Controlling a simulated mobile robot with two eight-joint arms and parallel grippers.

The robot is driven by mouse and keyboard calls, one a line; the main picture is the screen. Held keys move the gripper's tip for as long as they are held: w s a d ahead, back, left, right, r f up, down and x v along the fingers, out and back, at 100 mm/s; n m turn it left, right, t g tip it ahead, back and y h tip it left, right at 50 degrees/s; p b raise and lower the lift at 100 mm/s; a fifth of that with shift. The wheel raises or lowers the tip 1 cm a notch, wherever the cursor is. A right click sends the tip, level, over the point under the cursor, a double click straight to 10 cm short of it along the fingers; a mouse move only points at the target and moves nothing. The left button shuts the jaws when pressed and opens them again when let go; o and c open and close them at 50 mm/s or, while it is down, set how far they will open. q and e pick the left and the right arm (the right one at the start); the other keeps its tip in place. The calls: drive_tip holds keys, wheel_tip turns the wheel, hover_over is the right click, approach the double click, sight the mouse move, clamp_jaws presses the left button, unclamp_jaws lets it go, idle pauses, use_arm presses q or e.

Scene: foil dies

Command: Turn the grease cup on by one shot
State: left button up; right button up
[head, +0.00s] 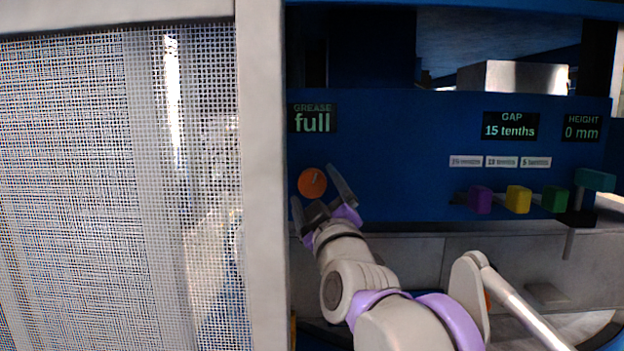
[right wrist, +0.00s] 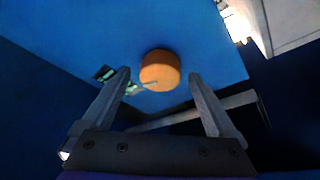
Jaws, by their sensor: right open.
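The grease cup is an orange round knob (head: 312,182) on the blue machine panel, below a display (head: 312,118) that reads "GREASE full". A pale pointer mark shows on its face. In the right wrist view the orange cup (right wrist: 160,70) sits ahead of the fingertips, centred between them, with its pale mark toward the lower left. My right gripper (head: 314,184) is open, its two fingers on either side of the cup in the head view. It also shows in the right wrist view (right wrist: 158,75), holding nothing. My left gripper is not in view.
A mesh guard (head: 120,180) with a pale frame fills the left. Right of the cup are a gap display (head: 510,126) reading "15 tenths", a height display (head: 582,127) reading "0 mm", and purple (head: 480,199), yellow (head: 518,199) and green (head: 555,198) blocks.

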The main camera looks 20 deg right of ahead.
drive_tip(key=shift+x, duration=1.3)
drive_tip(key=c, duration=1.4)
drive_tip(key=shift+o, duration=0.2)
drive_tip(key=shift+m, duration=0.4)
drive_tip(key=m+h, duration=0.1)
drive_tip(key=m, duration=0.2)
drive_tip(key=shift+h, duration=0.4)
drive_tip(key=shift+r+m+h, duration=0.1)
drive_tip(key=shift+m+h, duration=0.6)
drive_tip(key=shift+m, duration=0.75)
drive_tip(key=shift+m+h, duration=0.7)
drive_tip(key=shift+m, duration=0.75)
